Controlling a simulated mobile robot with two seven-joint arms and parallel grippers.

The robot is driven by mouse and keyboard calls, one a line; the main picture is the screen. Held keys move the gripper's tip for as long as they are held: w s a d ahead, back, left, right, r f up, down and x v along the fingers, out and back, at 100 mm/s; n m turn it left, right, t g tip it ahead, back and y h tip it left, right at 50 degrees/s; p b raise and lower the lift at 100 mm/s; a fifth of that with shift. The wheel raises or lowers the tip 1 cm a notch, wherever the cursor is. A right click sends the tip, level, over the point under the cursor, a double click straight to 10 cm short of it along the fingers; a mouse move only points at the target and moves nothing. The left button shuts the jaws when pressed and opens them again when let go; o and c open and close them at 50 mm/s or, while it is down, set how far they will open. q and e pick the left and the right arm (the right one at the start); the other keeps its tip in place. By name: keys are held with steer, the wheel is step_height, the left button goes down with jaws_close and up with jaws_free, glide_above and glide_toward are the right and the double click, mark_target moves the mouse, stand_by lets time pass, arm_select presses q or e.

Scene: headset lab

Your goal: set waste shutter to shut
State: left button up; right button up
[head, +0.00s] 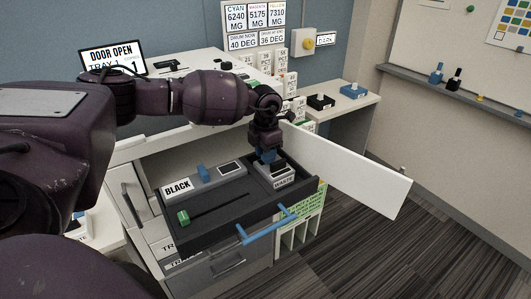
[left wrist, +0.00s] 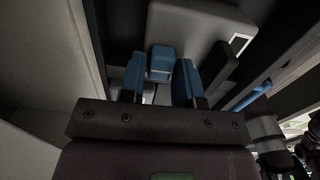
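The waste unit (head: 287,181) is a small grey block with a label that seems to read WASTE. It sits at the right end of the pulled-out dark drawer (head: 222,226). My left gripper (head: 268,158) reaches straight down onto it and hides part of its top. The shutter's exact position is hidden under the gripper. My right gripper is not in view.
The drawer also holds a BLACK unit (head: 190,186) with a blue knob and a green knob (head: 183,217) by a dark slot. A blue handle (head: 268,226) is on the drawer front. An open white door panel (head: 350,172) juts out right of my gripper. A display (head: 113,58) reads DOOR OPEN.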

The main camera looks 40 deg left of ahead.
arm_select(q)
steer(key=c, duration=0.4)
jaws_close()
steer(key=shift+s+a+r+p, duration=0.1)
steer(key=shift+s+r+p, duration=0.05)
steer(key=shift+s+p, duration=0.15)
steer(key=shift+s+a+p, duration=0.2)
steer(key=shift+s+p, duration=0.1)
steer(key=shift+s, duration=0.1)
steer(key=shift+o, duration=1.9)
jaws_free()
steer(key=o, duration=0.4)
steer(key=shift+o, duration=0.2)
